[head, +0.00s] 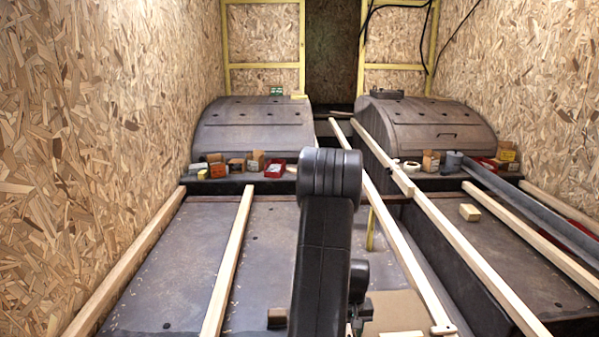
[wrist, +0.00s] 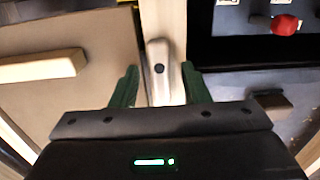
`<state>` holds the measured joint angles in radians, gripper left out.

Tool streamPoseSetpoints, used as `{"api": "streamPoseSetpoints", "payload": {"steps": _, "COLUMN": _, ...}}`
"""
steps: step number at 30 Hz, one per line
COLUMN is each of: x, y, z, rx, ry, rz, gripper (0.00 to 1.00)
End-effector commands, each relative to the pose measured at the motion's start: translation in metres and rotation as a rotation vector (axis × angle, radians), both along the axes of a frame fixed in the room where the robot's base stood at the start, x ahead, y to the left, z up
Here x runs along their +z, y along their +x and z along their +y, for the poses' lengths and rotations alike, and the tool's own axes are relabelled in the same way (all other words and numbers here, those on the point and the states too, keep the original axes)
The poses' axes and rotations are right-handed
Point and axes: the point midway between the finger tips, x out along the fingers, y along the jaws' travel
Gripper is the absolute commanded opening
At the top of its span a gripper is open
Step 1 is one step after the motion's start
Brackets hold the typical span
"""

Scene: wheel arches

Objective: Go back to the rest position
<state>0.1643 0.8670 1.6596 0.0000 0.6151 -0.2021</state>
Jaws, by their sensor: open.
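My gripper (wrist: 159,72) shows in the wrist view with its two green fingers spread apart. A pale piece with a dark round hole (wrist: 160,88) lies between the fingers, with a visible gap on each side. It sits against the end of a pale wooden beam (wrist: 164,20). In the head view, my black arm rises in the middle and hides part of the floor behind it. The same pale piece (head: 443,329) seems to show at the near end of a beam (head: 410,262), right of my arm. I cannot make out the fingers there.
Long wooden battens (head: 230,255) run lengthwise over the floor. A cardboard sheet (head: 395,308) with a wooden block (wrist: 40,66) lies left of the beam. Small boxes and a red tray (head: 275,168) line the left wheel arch (head: 255,125); more stand by the right arch (head: 430,122).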

Motion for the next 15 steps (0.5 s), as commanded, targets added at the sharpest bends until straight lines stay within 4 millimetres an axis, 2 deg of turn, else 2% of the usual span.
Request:
{"api": "streamPoseSetpoints", "payload": {"steps": 5, "x": 0.025, "y": 0.001, "z": 0.000, "rx": 0.011, "ry": -0.001, "rz": -0.002, "gripper": 0.42}}
{"api": "streamPoseSetpoints", "payload": {"steps": 15, "x": 0.093, "y": 0.001, "z": 0.000, "rx": 0.012, "ry": -0.001, "rz": -0.004, "gripper": 0.42}}
